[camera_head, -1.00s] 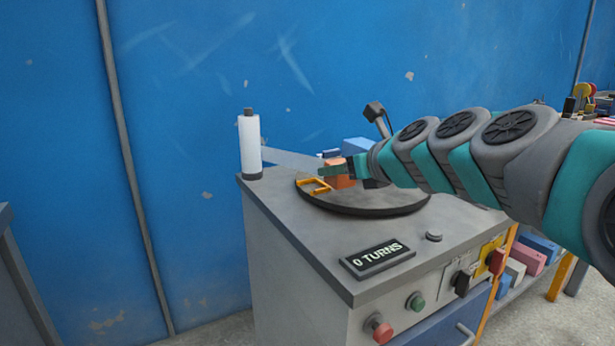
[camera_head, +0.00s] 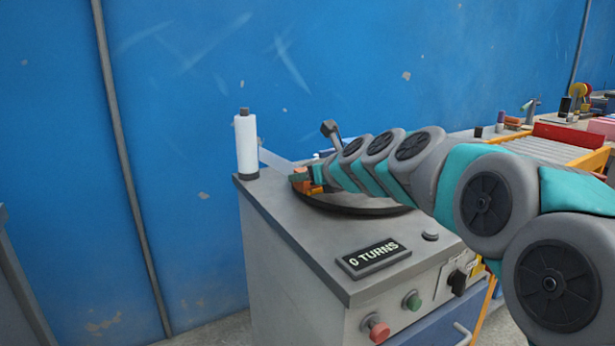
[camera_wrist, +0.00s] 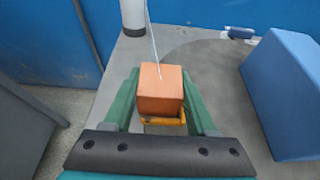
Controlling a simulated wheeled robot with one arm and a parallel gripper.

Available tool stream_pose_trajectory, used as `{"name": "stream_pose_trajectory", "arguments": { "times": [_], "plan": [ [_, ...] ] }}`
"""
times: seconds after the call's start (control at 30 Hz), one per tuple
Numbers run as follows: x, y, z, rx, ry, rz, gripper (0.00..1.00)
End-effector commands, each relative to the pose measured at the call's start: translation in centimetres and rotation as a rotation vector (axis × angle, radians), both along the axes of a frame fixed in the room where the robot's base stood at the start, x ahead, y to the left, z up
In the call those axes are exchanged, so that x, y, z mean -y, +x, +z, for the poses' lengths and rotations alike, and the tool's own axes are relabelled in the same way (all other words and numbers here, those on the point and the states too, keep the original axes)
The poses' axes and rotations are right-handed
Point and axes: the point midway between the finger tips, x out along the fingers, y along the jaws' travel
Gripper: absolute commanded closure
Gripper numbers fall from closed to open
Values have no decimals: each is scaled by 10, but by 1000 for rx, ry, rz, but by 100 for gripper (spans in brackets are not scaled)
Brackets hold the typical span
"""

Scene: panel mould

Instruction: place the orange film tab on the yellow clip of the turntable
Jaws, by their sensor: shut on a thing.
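My gripper (camera_wrist: 161,108) is shut on the orange film tab (camera_wrist: 160,88), a block between its two green fingers in the wrist view. A thin strip of film runs from the tab up toward the white film roll (camera_head: 246,143) at the cabinet's back left corner. The yellow clip (camera_wrist: 163,121) shows just below the tab in the wrist view; I cannot tell whether they touch. In the head view the gripper (camera_head: 301,177) is at the left edge of the dark turntable (camera_head: 350,209), and my arm hides much of the turntable.
A counter reading 0 TURNS (camera_head: 374,256) sits on the cabinet top (camera_head: 300,238). Red (camera_head: 377,328) and green (camera_head: 412,299) buttons are on its front. A large blue block (camera_wrist: 285,90) stands right of the gripper in the wrist view. The cabinet's front left top is clear.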

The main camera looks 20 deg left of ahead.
Motion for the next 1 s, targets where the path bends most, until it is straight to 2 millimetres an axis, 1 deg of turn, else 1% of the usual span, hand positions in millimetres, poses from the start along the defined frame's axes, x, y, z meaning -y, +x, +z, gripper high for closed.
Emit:
{"name": "stream_pose_trajectory", "arguments": {
  "times": [0.17, 0.3, 0.33, 0.5, 0.6, 0.9, 1.0],
  "plan": [
    [0, 0, 2, 2, 1, -2, 100],
    [0, 1, -1, 2, 3, -1, 100],
    [1, 1, -1, 2, 2, -2, 42],
    [1, 1, -1, 3, 2, -2, 23],
    [1, 1, -1, 3, 2, -2, 13],
    [1, 1, 2, 3, 1, -1, 13],
    [6, -4, 6, 3, 3, -2, 13]
  ]
}}
